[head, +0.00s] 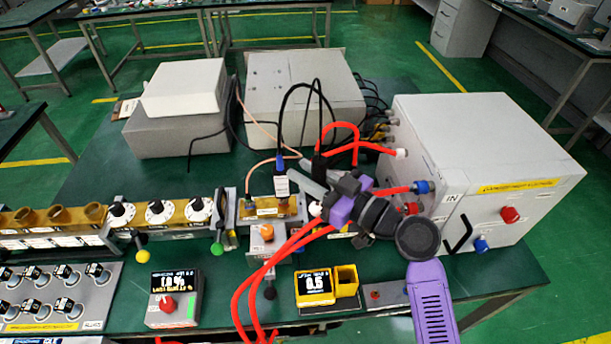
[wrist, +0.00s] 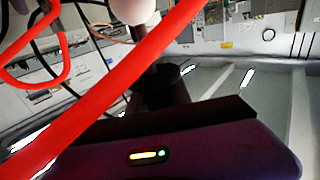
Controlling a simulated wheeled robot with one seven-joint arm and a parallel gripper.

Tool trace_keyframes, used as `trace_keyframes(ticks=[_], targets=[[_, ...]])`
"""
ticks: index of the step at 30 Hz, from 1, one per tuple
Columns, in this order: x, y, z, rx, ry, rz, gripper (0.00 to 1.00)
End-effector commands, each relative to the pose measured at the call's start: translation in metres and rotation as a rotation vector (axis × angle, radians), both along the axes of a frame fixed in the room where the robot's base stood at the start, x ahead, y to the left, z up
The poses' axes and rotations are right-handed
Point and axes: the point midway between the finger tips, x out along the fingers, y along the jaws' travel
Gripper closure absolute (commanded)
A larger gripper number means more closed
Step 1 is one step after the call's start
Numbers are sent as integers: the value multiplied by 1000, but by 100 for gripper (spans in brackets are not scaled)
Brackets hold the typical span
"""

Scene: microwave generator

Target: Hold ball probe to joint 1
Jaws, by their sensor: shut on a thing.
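My gripper (head: 312,188) is at the end of my purple and black arm, above the gold waveguide line, and its jaws are shut on the ball probe. A white ball (head: 316,209), seemingly the probe's tip, shows just below the jaws beside the red hoses. A pale rounded end shows at the top of the wrist view (wrist: 130,10). The rest of the probe is mostly hidden by my gripper and the hoses. The gold waveguide line (head: 170,213) runs along the bench to the left. I cannot tell which joint is joint 1, nor whether the ball touches it.
Red hoses (head: 240,290) loop under my gripper; one crosses the wrist view. A yellow meter (head: 314,286) reading 0.5 and a grey box (head: 174,299) with a display stand at the bench's front. A large white cabinet (head: 480,150) stands close on the right. Black cables hang behind.

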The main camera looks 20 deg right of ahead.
Motion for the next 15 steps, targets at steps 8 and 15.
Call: trace_keyframes(ticks=[8, 15], targets=[[0, 1, 29, -1, -3, 1, 100], [0, 0, 50, 0, -2, 0, 100]])
